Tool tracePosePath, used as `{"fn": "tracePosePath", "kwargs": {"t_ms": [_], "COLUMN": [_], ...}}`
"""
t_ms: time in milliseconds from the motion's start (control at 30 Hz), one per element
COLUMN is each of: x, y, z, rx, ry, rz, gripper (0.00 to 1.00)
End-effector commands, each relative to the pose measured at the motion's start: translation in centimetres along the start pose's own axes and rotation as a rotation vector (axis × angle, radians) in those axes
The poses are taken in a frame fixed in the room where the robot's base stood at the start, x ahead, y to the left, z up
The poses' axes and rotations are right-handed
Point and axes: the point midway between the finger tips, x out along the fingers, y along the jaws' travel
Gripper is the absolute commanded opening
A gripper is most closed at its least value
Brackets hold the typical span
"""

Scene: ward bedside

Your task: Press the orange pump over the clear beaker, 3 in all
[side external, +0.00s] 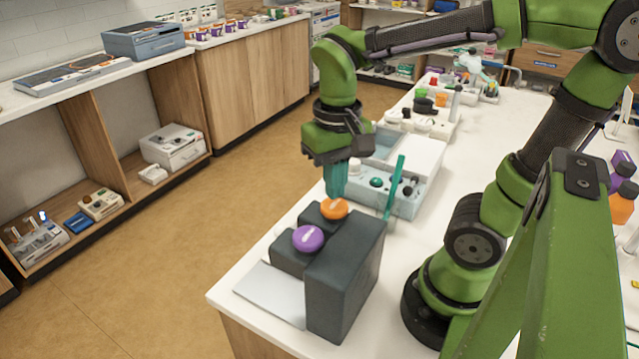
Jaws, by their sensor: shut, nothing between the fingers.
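The orange pump (334,209) is a round orange cap on a dark grey dispenser block (345,275) at the near end of the white table. A purple pump (308,238) sits beside it, nearer the camera. My gripper (335,194) points straight down with its teal fingers shut and empty. The fingertips are right at or just above the orange cap; I cannot tell whether they touch it. The clear beaker is not visible; the space below the pump is hidden behind the dispenser.
A pale plate (272,293) lies before the dispenser at the table's edge. Just behind stands a grey tray (405,205) with small items and an upright green stick (395,187). More bottles and caps stand farther back. The floor at left is open.

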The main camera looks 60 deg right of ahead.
Motion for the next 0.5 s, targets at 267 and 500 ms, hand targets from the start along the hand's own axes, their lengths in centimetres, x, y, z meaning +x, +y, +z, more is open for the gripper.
{"fn": "tracePosePath", "kwargs": {"t_ms": [267, 500], "x": [0.4, 1.2], "y": [0.0, 0.0], "z": [0.0, 0.0], "rx": [0.000, 0.000], "ry": [-0.002, -0.002], "rz": [0.001, 0.001], "gripper": [0.00, 0.00]}}
